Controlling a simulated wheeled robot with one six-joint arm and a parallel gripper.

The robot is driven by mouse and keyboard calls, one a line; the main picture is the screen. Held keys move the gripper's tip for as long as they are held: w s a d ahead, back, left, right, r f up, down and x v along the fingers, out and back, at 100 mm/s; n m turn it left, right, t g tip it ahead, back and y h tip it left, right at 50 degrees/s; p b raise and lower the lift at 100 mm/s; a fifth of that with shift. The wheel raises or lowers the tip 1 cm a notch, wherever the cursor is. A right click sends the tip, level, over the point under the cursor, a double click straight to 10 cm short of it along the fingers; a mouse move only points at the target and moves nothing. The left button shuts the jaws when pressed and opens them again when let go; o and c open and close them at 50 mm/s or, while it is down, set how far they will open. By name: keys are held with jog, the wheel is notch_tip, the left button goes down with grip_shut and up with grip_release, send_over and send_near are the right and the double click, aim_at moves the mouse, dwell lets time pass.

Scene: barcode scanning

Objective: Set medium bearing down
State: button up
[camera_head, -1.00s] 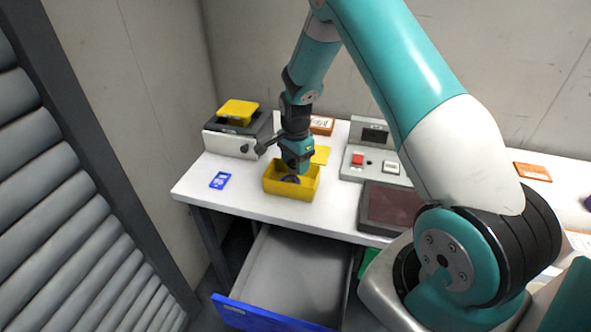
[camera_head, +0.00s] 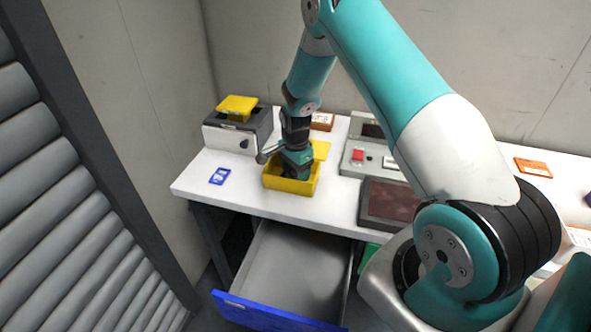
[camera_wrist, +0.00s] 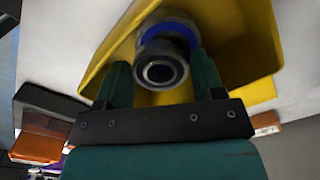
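A dark round bearing with a steel bore (camera_wrist: 162,70) shows in the wrist view between my two green fingers, with a finger against each side. My gripper (camera_wrist: 163,74) looks shut on it. A blue ring (camera_wrist: 182,32) and a paler round part show just behind it; whether they belong to the same bearing I cannot tell. The yellow box (camera_wrist: 238,40) surrounds them. In the head view my gripper (camera_head: 296,170) points down into the yellow box (camera_head: 290,187) on the white table, and its fingertips and the bearing are hidden there.
A black and white device with a yellow top (camera_head: 237,128) stands behind left of the box. A blue card (camera_head: 219,176) lies left. A panel with a red button (camera_head: 358,155) and a dark screen (camera_head: 388,203) are right. An open drawer (camera_head: 295,265) juts out below the table.

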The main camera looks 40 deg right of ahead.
jog(key=shift+o, duration=1.1)
jog(key=shift+r, duration=0.1)
